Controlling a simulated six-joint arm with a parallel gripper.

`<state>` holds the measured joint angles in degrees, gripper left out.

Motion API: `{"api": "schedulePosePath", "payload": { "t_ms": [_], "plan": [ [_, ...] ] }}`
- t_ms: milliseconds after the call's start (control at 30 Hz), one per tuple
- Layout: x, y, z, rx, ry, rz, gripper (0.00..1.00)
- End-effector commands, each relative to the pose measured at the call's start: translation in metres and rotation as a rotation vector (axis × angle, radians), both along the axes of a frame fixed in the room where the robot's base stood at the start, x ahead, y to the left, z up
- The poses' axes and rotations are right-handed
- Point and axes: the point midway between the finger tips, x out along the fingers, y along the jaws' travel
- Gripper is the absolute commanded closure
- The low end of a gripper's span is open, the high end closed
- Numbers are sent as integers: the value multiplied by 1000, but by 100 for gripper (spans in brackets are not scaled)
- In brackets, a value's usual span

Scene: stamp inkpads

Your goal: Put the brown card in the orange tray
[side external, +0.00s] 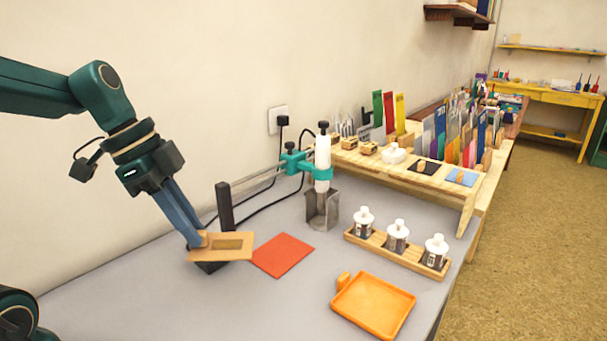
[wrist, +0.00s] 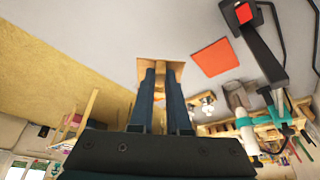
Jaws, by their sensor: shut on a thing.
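The brown card (side external: 233,240) is gripped at its left end in the side view, with a darker rectangle on its face. My gripper (side external: 203,241) is shut on it and holds it above the table, in front of the black stand. In the wrist view the card (wrist: 146,76) shows around the fingertips of my gripper (wrist: 160,72). The orange tray (side external: 373,306) lies on the table at the lower right of the side view, apart from the card. It looks empty and has a small orange block at its left corner.
A red-orange sheet (side external: 283,255) lies flat between the black stand (side external: 225,207) and the tray. A wooden rack (side external: 392,252) with white-capped bottles stands behind the tray. A metal holder with a white cylinder (side external: 322,160) stands further back. Grey table is clear around the tray.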

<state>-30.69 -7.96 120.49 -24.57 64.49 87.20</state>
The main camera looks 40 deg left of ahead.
Motion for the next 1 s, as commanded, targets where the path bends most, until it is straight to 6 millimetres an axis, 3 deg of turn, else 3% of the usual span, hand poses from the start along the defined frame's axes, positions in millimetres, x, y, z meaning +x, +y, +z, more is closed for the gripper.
{"api": "schedulePosePath", "payload": {
  "t_ms": [267, 500, 600, 767, 867, 1000],
  "plan": [
    [-7, 30, -10, -4, 2, -488, 100],
    [-25, 78, -25, -4, 1, -881, 100],
    [-37, 103, -34, -4, 0, -888, 100],
    [-46, 121, -43, -2, -1, -793, 100],
    [-48, 124, -47, -1, -2, -769, 100],
    [-38, 111, -57, -3, -1, -767, 100]
  ]
}}
